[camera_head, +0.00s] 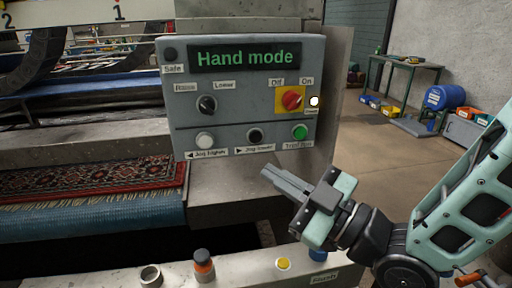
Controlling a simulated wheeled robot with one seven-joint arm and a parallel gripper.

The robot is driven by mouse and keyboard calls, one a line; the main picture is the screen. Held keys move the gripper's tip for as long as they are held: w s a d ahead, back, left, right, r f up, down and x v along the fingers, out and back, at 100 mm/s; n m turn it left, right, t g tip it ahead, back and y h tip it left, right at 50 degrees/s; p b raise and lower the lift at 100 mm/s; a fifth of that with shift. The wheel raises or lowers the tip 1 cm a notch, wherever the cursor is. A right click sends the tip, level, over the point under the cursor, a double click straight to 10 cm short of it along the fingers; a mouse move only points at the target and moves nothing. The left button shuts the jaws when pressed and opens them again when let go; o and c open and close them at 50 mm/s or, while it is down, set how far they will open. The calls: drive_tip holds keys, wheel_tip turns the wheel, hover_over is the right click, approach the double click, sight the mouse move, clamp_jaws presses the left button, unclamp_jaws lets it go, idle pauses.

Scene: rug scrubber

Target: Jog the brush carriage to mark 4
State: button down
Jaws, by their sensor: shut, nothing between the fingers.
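The control panel (245,165) faces me, and its display (245,57) reads "Hand mode". In its bottom row are a white jog button (205,140), a black jog button (255,136) and a green button (299,132). The small print on the jog labels is hard to read. My gripper (268,172) is shut and empty, below the panel's lower edge, its tips pointing up and left. Mark plates "1" (119,12) and "2" (9,19) show at the upper left. Mark 4 is out of view, and I cannot clearly make out the brush carriage.
A black Raise/Lower knob (207,104), a red Off/On switch (292,100) and a bright white lamp (315,101) are on the panel. A patterned rug (95,180) lies at left. A ledge (225,272) runs below. Open floor and a workbench (407,64) are at right.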

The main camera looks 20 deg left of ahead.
sight(256, 137)
drive_tip(key=shift+s+r+y, duration=0.2)
drive_tip(key=shift+r+y, duration=0.05)
drive_tip(key=shift+y, duration=0.15)
drive_tip(key=w+a+p, duration=0.2)
drive_tip(key=w+a, duration=0.2)
drive_tip(key=w, duration=0.3)
drive_tip(key=shift+w+a, duration=0.25)
drive_tip(key=shift+w, duration=0.05)
idle(2.1)
drive_tip(key=shift+w+a+b, duration=0.2)
drive_tip(key=shift+w+b, duration=0.15)
drive_tip(key=shift+b, duration=0.1)
